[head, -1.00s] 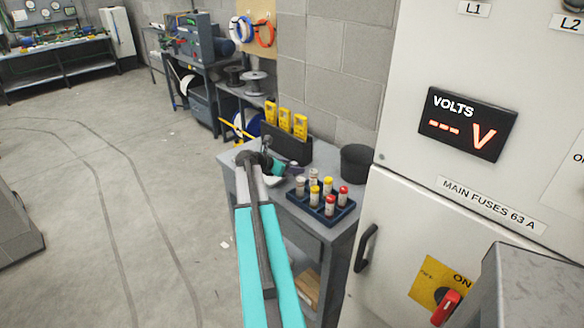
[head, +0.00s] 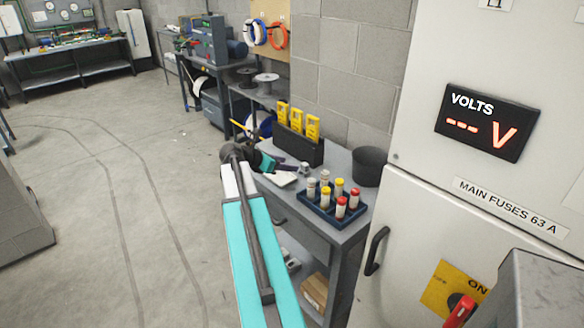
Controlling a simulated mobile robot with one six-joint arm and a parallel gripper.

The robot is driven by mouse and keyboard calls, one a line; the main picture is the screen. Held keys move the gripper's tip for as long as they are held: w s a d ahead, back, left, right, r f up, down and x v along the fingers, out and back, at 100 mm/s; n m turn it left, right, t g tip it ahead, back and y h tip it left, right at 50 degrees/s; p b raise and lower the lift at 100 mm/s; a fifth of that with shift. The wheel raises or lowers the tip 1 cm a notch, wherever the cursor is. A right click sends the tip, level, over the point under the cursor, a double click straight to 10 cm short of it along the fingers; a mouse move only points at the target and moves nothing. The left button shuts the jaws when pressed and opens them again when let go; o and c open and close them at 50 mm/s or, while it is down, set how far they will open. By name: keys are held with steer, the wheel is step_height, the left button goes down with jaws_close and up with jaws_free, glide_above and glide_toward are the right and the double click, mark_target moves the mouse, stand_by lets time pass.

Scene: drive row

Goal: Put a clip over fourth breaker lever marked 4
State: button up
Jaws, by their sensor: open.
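My gripper (head: 280,165) is at the far end of my teal arm, over the left part of a grey bench (head: 352,232). Its jaws are open, small and partly hidden by the wrist, with nothing seen held in them. Several yellow pieces with dark markings (head: 297,121) stand upright in a black holder (head: 306,147) at the back of the bench, behind and to the right of my gripper. I cannot tell whether these are the clips. No breaker lever, and no lever marked 4, shows in this view.
A blue tray (head: 322,218) of red-, yellow- and white-capped cylinders and a dark round pot (head: 369,166) stand on the bench. A pale cabinet (head: 420,125) with a voltage display (head: 487,122) and red switch (head: 459,311) stands right. Open floor (head: 90,200) lies left.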

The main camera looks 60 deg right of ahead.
steer(key=shift+w+a+r, duration=0.15)
steer(key=shift+a+r, duration=0.2)
steer(key=shift+a, duration=0.15)
steer(key=shift+c, duration=0.5)
steer(key=shift+w+a+f, duration=0.2)
steer(key=w+a+f+m+t+y, duration=0.1)
steer(key=w+a+f+m+y, duration=0.15)
steer(key=a+f, duration=1.25)
steer(key=w+a+f+m+t+y, duration=0.1)
steer(key=w+a+f+y, duration=0.25)
steer(key=a+f, duration=1.15)
steer(key=s+a+f+m+g+y, duration=0.1)
steer(key=s+a+f+m, duration=0.1)
steer(key=s+a+f, duration=0.3)
steer(key=s+a+f+m+y, duration=0.1)
steer(key=a+f, duration=0.2)
steer(key=a, duration=0.5)
steer(key=s+a+f+m+g+y, duration=0.1)
steer(key=s+a+f+m, duration=0.1)
steer(key=s+a+f, duration=0.3)
steer(key=s+a+f+m+g+y, duration=0.1)
steer(key=s+a+f+m, duration=0.1)
steer(key=s+a, duration=0.3)
steer(key=s+a+f+m+g+y, duration=0.1)
steer(key=s+a+f+m, duration=0.1)
steer(key=s+a, duration=0.4)
steer(key=a+m, duration=0.1)
steer(key=a, duration=0.3)
steer(key=shift+s+f, duration=0.25)
steer(key=shift+f, duration=0.15)
